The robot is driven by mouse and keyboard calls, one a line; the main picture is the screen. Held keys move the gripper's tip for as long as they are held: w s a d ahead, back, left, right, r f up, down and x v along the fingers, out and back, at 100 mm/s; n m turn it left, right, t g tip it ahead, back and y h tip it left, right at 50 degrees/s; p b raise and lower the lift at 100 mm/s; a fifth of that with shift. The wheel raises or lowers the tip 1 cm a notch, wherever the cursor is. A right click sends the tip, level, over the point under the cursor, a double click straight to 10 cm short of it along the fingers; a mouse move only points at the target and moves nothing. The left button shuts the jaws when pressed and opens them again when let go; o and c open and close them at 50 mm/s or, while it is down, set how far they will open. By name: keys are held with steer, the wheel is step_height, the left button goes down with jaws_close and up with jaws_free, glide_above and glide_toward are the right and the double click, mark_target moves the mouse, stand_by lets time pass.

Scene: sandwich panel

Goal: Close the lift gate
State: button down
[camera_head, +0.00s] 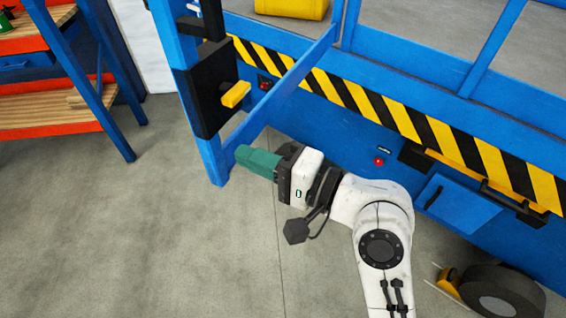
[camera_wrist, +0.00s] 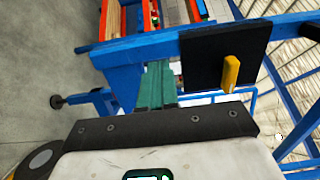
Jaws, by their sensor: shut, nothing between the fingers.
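The blue lift gate (camera_head: 285,88) stands swung out from the lift platform, its lower bar running from the platform side to the free end post. A black latch plate (camera_head: 205,88) with a yellow handle (camera_head: 236,94) is on the end post. In the wrist view the latch plate (camera_wrist: 215,55) and yellow handle (camera_wrist: 231,73) show above and right of the fingers. My gripper (camera_head: 243,156), with green fingers, is shut and empty beside the gate's lower corner. In the wrist view the fingers (camera_wrist: 157,72) overlap the gate's blue bar; I cannot tell whether they touch.
The blue lift platform (camera_head: 355,128) has black and yellow striping, a red button (camera_head: 379,161) and a wheel (camera_head: 495,292) at lower right. A yellow box (camera_head: 290,8) is on the deck. A workbench (camera_head: 50,100) stands at left. The grey floor at left is clear.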

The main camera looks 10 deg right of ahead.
mark_target(219, 146)
steer(key=shift+x, duration=1.75)
steer(key=shift+p, duration=0.3)
